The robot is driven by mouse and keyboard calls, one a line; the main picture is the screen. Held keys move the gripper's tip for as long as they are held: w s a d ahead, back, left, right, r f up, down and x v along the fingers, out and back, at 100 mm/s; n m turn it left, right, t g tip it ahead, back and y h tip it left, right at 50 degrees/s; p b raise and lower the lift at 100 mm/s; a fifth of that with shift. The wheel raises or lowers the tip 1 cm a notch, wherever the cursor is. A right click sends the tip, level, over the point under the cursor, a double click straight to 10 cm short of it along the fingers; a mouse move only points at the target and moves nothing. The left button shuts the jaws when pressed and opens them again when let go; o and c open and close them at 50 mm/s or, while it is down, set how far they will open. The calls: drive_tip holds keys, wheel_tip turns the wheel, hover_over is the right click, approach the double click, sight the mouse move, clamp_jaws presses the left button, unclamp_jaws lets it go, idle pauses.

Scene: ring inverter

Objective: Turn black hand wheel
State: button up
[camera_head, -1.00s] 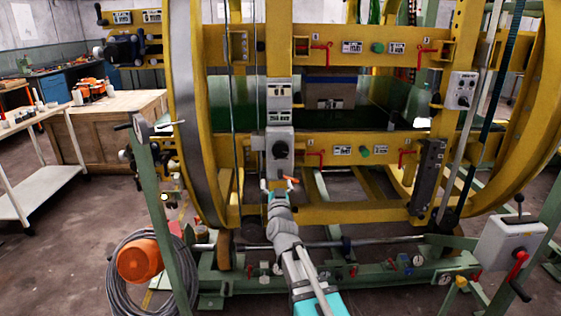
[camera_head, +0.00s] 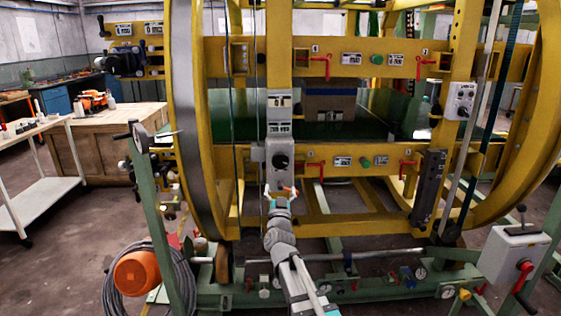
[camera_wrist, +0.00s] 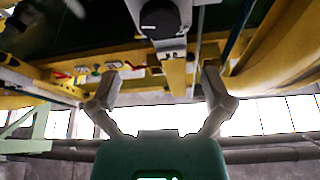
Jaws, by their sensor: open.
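The black hand wheel (camera_head: 280,161) is a round black knob on the front of a grey box on the ring's yellow upright. It shows in the wrist view (camera_wrist: 160,18) at the top centre, with a light mark on its face. My gripper (camera_head: 281,193) is just below it in the head view, apart from it. In the wrist view my gripper (camera_wrist: 162,80) has its two fingers spread wide, with nothing between them. The wheel lies beyond and above the fingertips in that view.
Yellow crossbars with red levers (camera_head: 321,165) and a green knob (camera_head: 365,162) lie right of the box. A dark post (camera_head: 428,190) stands farther right. Green base beams run below. A control box with a red handle (camera_head: 515,255) is at the right, an orange reel (camera_head: 137,272) at the left.

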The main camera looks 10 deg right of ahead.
sight(280, 163)
drive_tip(key=p+x, duration=0.4)
drive_tip(key=x, duration=0.8)
drive_tip(key=shift+w, duration=0.2)
drive_tip(key=c, duration=0.8)
